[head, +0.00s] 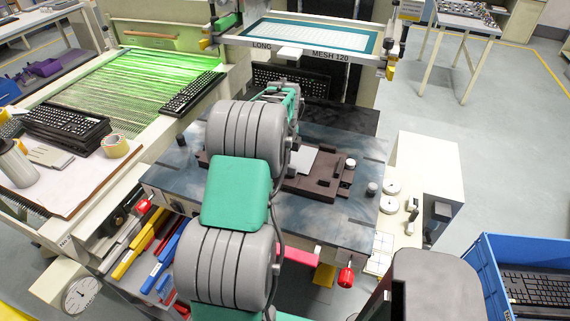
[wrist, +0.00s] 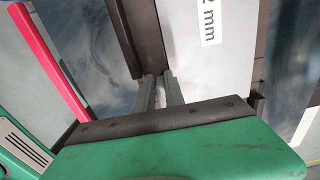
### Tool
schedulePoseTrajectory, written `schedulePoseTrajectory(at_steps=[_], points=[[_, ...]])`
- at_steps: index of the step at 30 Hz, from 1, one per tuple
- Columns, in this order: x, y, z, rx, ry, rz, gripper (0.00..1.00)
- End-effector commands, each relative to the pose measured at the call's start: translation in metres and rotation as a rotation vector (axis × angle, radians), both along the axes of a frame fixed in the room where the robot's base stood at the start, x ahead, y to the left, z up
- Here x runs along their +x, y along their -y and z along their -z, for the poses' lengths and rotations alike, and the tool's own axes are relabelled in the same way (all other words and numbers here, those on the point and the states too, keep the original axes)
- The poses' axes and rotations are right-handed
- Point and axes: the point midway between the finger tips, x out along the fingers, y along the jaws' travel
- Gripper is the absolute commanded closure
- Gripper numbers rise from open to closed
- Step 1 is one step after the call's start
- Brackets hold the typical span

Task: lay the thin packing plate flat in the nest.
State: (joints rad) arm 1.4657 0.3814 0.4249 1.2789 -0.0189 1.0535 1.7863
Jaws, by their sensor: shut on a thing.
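The thin packing plate is a light grey sheet (head: 304,160) at the brown nest (head: 325,188) on the blue-grey table. In the wrist view the plate (wrist: 230,75) carries a white label ending in "2 mm". My gripper (wrist: 160,82) is shut on the plate near its left edge. A dark brown bar of the nest (wrist: 138,35) shows just beyond the fingers. My arm hides the gripper and part of the plate in the head view. I cannot tell whether the plate lies flat or is held just above the nest.
A framed screen marked "MESH 120" (head: 315,40) stands above and behind the table. Small round pieces (head: 391,188) sit on the white side surface at right. A blue crate with keyboards (head: 490,270) is at lower right. A green-lit conveyor (head: 140,85) is at left.

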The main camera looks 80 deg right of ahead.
Motion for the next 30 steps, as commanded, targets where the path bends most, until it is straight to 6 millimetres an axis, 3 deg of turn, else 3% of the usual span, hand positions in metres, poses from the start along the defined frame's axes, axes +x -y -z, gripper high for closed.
schedulePoseTrajectory(at_steps=[30], points=[[0.0001, 0.0002, 0.0075, -0.001, 0.000, 0.000, 1.00]])
